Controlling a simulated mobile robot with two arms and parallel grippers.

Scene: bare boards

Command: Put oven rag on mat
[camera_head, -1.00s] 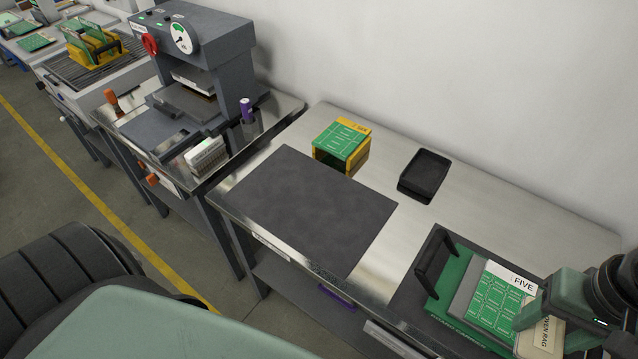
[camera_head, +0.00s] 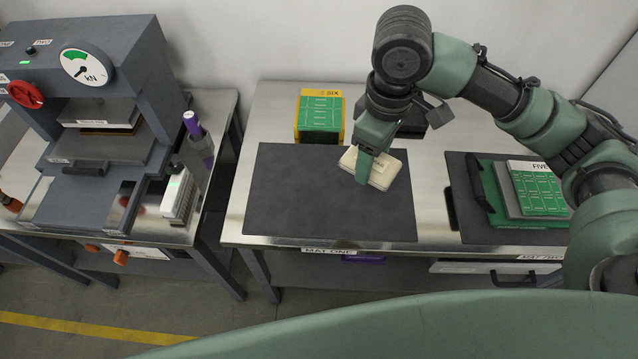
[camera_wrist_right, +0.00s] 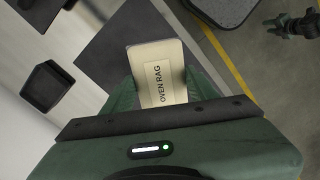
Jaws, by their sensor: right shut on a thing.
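The oven rag (camera_head: 388,172) is a flat cream block, labelled OVEN RAG in the right wrist view (camera_wrist_right: 160,75). My right gripper (camera_head: 364,172) is shut on it, with a finger on each side (camera_wrist_right: 160,98). The dark grey mat (camera_head: 300,205) lies flat on the metal bench, above a label reading MAT ONE. In the head view the rag appears over the mat's right part; I cannot tell whether it touches. The mat also shows in the wrist view (camera_wrist_right: 115,50). What looks like my left gripper (camera_wrist_right: 298,24) shows small at the wrist view's top right.
A green and yellow block (camera_head: 320,115) labelled SIX stands behind the mat. A black tray (camera_wrist_right: 45,87) is partly hidden behind my right arm in the head view. A second dark mat (camera_head: 470,215) with green boards (camera_head: 540,190) lies right. A grey press (camera_head: 95,110) stands left.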

